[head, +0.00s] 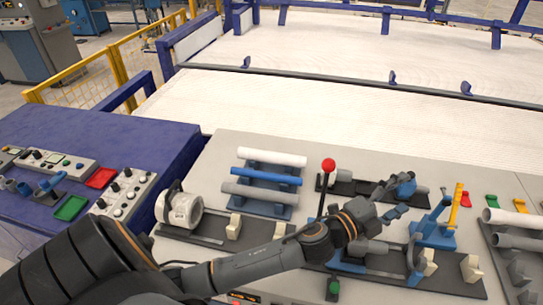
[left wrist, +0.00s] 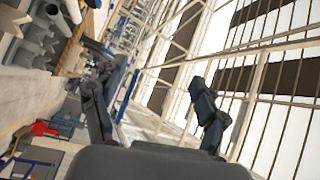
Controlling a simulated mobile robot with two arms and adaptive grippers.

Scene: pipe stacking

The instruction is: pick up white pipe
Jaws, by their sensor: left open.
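The white pipe (head: 272,157) lies on the back of a blue rack (head: 268,209), above a blue pipe (head: 265,175) and a grey pipe (head: 259,193). My left arm crosses the front of the bench, and its gripper (head: 402,196) is right of the rack, well apart from the white pipe. The left gripper is open; its spread fingers also show in the left wrist view (left wrist: 155,95) with nothing between them. That view is tilted toward windows and beams, and I cannot make out the white pipe in it. My right gripper is not in view.
A red-knobbed lever (head: 328,166) stands between the rack and my left gripper. A blue fixture with a yellow handle (head: 455,205) stands right of the gripper. More pipes (head: 514,219) lie at the far right. A white round machine (head: 181,208) stands left of the rack.

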